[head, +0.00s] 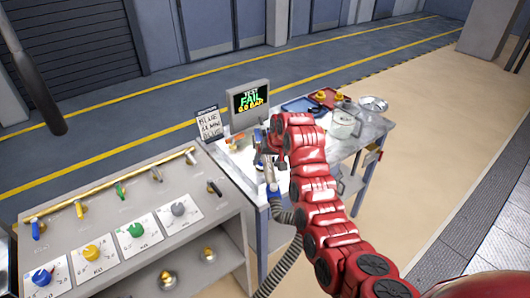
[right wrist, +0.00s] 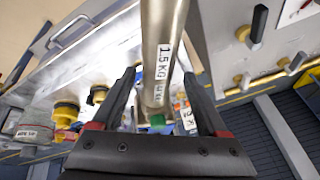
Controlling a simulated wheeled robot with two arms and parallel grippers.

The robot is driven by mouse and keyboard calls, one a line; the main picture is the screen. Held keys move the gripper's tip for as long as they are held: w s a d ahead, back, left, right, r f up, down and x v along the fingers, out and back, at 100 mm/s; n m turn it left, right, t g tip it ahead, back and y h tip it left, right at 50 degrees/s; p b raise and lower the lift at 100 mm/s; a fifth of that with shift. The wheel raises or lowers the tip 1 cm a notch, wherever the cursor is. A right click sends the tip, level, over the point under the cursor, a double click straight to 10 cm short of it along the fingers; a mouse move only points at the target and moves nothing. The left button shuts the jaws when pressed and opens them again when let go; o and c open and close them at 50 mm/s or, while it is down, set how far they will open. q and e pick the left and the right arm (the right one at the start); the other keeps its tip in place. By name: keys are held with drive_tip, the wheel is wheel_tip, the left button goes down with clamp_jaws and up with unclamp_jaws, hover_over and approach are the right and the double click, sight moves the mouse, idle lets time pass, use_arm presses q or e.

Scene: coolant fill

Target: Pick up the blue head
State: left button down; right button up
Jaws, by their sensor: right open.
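A grey nozzle-like part with a blue piece (head: 273,188) stands at the near left corner of the bench, with a ribbed grey hose below it. It appears to be the blue head, partly hidden by my right arm. My right gripper (head: 263,147) is just above this spot, pointing down. My left gripper is not seen.
A blue tray (head: 302,105), a red tray (head: 326,97) and a clear jar (head: 342,124) are farther right. A grey panel (head: 130,225) with coloured knobs and valves is left.

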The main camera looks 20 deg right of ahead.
drive_tip(key=shift+w+d+f+p, duration=0.1)
drive_tip(key=shift+w+f+p, duration=0.55)
drive_tip(key=shift+f+p, duration=0.35)
drive_tip(key=shift+p+x, duration=0.35)
drive_tip(key=shift+x, duration=0.85)
clamp_jaws()
drive_tip(key=shift+r, duration=0.1)
